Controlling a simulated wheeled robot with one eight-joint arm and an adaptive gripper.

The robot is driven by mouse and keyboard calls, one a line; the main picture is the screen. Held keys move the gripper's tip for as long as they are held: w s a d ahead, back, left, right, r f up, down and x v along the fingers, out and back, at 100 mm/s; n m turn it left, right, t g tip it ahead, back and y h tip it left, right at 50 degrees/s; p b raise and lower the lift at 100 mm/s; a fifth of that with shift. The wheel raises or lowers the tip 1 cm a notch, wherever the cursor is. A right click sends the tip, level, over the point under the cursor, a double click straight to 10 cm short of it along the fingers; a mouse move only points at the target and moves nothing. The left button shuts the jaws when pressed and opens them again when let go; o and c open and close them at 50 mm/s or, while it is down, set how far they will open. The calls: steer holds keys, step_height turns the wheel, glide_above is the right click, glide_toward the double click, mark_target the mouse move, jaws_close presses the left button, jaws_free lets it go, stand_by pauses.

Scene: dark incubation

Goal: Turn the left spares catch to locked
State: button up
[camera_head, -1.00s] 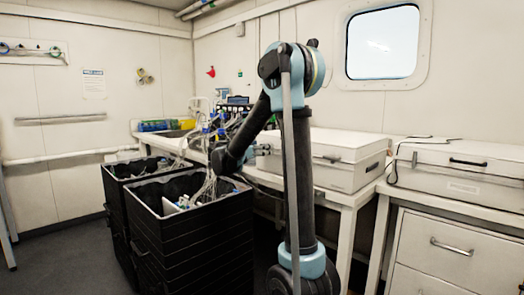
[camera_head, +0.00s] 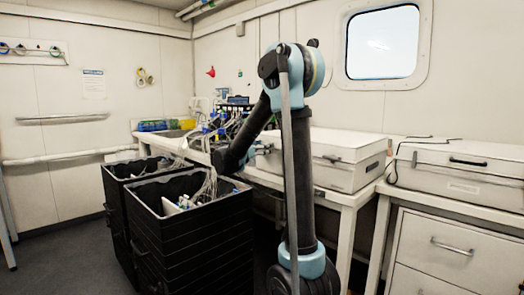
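Two white lidded cases stand on the benches: a middle case (camera_head: 345,172) behind my arm and a right case (camera_head: 465,178). The middle case has a dark fitting (camera_head: 331,158) on its front. The right case has a dark handle (camera_head: 468,162) and a small upright fitting (camera_head: 414,160) near its left end. I cannot tell which fitting is the left spares catch, or how it is turned.
Black crates (camera_head: 190,235) with cables stand left of my arm, close below the wrist. The bench behind holds cables and small gear. A drawer cabinet (camera_head: 450,250) stands at the right. Open floor (camera_head: 65,265) lies at the left.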

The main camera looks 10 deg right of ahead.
steer(key=shift+r+m, duration=0.1)
steer(key=shift+m, duration=8.7)
steer(key=o, duration=1.1)
steer(key=shift+w, duration=0.1)
steer(key=shift+c, duration=0.2)
steer(key=shift+a, duration=0.2)
